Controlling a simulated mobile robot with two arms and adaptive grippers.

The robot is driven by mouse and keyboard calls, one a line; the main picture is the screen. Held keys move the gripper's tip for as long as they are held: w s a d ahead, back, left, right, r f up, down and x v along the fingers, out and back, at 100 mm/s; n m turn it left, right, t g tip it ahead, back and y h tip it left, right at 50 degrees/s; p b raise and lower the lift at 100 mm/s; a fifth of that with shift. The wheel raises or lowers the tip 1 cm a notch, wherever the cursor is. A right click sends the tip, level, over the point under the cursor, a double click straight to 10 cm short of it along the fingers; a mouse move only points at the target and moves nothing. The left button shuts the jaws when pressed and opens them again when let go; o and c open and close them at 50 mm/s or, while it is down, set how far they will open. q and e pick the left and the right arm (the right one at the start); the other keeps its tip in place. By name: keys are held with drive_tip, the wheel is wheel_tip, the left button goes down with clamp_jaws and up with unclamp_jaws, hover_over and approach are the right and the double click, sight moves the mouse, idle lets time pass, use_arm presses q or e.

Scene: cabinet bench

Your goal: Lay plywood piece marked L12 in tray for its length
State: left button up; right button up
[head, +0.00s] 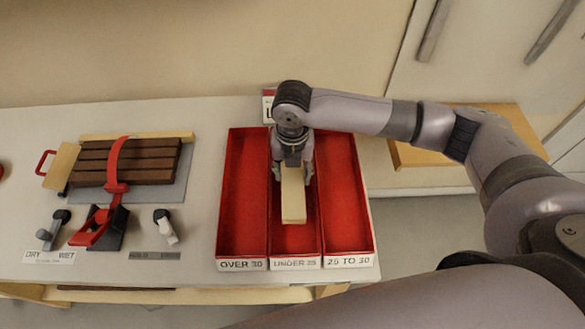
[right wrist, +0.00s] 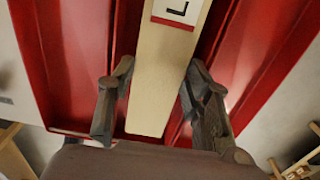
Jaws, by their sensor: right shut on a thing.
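The pale plywood piece (head: 293,205) is over the middle compartment of the red tray, lengthwise with it. I cannot tell whether it touches the tray floor. In the right wrist view the piece (right wrist: 155,85) carries a white label (right wrist: 178,12) showing an L; the rest of the marking is cut off. My right gripper (head: 292,174) is shut on the piece, with a finger on each side (right wrist: 160,98). The red tray (head: 243,190) has three long compartments, labelled from left OVER 30, UNDER 25 and 25 TO 30. My left gripper is out of view.
Left on the bench, dark brown strips (head: 125,162) lie under a red strap, with a red-handled tool (head: 95,230) in front. A sign (head: 268,103) stands behind the tray, partly hidden by my arm.

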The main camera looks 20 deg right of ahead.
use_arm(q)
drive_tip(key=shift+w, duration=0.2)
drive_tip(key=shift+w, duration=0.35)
use_arm(e)
drive_tip(key=shift+f, duration=0.25)
drive_tip(key=shift+f, duration=0.3)
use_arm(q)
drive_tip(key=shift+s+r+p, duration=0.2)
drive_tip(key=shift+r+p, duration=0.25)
use_arm(e)
drive_tip(key=o, duration=1.3)
drive_tip(key=shift+o, duration=0.2)
